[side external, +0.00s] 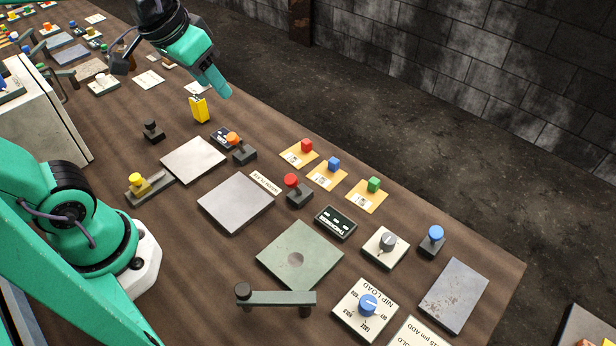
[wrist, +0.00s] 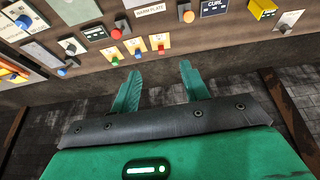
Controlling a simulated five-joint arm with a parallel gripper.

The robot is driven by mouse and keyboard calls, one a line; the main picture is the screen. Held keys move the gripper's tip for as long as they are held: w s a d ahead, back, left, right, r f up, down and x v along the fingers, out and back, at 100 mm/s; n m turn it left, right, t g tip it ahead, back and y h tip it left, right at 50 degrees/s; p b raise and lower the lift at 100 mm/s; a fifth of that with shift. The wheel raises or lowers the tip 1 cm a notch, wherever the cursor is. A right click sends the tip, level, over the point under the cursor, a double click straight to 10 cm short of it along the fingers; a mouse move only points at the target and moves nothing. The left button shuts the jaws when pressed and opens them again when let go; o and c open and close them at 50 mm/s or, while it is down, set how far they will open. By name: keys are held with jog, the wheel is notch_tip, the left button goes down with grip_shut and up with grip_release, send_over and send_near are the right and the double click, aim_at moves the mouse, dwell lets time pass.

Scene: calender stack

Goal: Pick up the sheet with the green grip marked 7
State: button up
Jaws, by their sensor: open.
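The sheet with the green grip (side external: 362,200) is a small tan card lying flat on the brown table, with a green block (side external: 374,184) at its far edge. Its printed mark is too small to read. It also shows in the wrist view (wrist: 110,52), up and left of my fingers. Similar sheets with a blue grip (side external: 333,164) and a red grip (side external: 306,146) lie in a row beside it. My gripper (side external: 222,92) is open and empty, above the table's far edge, up and left of the row. In the wrist view my gripper (wrist: 160,72) shows two spread fingers.
A yellow block (side external: 199,109) stands upright near my gripper. A red knob (side external: 291,181), a dark display (side external: 335,222), a grey dial (side external: 387,241) and a blue knob (side external: 435,234) stand close to the sheets. The table's far edge runs just behind the row.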

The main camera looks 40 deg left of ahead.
jog(key=w+d+f+g, duration=0.1)
jog(key=w+d, duration=0.4)
jog(key=w, duration=0.3)
jog(key=g, duration=0.4)
send_over(372, 183)
notch_tip(372, 183, down, 17)
jog(key=shift+f, duration=1.3)
jog(key=shift+f, duration=0.15)
jog(key=shift+f, duration=2.45)
jog(key=shift+c, duration=0.3)
grip_shut()
